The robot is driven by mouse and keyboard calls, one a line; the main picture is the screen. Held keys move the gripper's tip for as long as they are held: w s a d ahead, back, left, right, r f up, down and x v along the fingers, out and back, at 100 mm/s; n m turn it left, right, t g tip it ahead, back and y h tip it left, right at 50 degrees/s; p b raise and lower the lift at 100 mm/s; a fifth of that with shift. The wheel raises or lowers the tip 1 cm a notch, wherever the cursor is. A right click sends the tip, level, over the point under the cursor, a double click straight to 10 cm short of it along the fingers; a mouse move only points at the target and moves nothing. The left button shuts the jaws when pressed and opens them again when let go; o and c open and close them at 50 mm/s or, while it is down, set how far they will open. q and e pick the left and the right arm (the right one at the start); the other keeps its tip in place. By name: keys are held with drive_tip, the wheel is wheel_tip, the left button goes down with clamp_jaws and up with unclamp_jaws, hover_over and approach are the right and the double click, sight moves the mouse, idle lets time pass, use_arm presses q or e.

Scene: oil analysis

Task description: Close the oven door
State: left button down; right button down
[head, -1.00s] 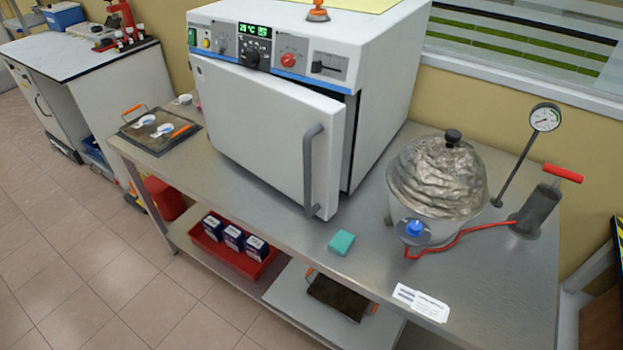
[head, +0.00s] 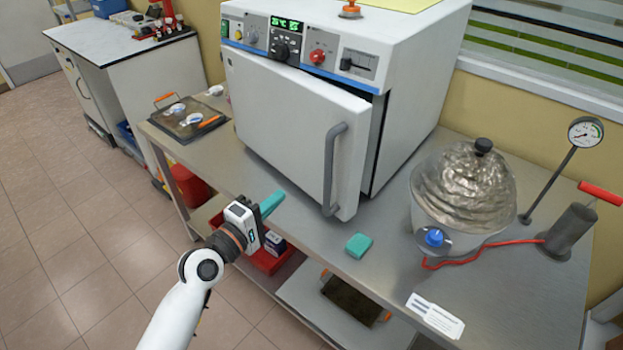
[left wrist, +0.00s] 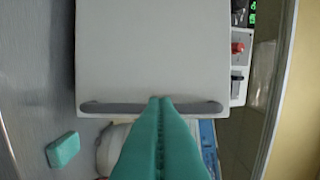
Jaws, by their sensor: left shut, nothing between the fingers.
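The white oven (head: 420,70) stands on the steel table. Its door (head: 285,125) is ajar, with a gap along the right edge by the grey vertical handle (head: 333,168). My left gripper (head: 272,203) has teal fingers, shut and empty, at the table's front edge, left of the handle and apart from the door in the head view. In the left wrist view, the fingers (left wrist: 161,100) overlap the middle of the handle (left wrist: 115,107) in the picture, in front of the door panel (left wrist: 150,50); whether they touch cannot be told. My right gripper is not in view.
A teal block (head: 359,245) lies on the table in front of the door. A foil-covered vessel (head: 465,190) with a gauge and pump stands at the right. A tray (head: 185,133) with small dishes is at the left.

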use_arm(q)
drive_tip(key=w+d+p, duration=0.2)
drive_tip(key=w+d, duration=0.4)
drive_tip(key=d, duration=0.1)
drive_tip(key=shift+d, duration=0.2)
drive_tip(key=shift+w, duration=0.1)
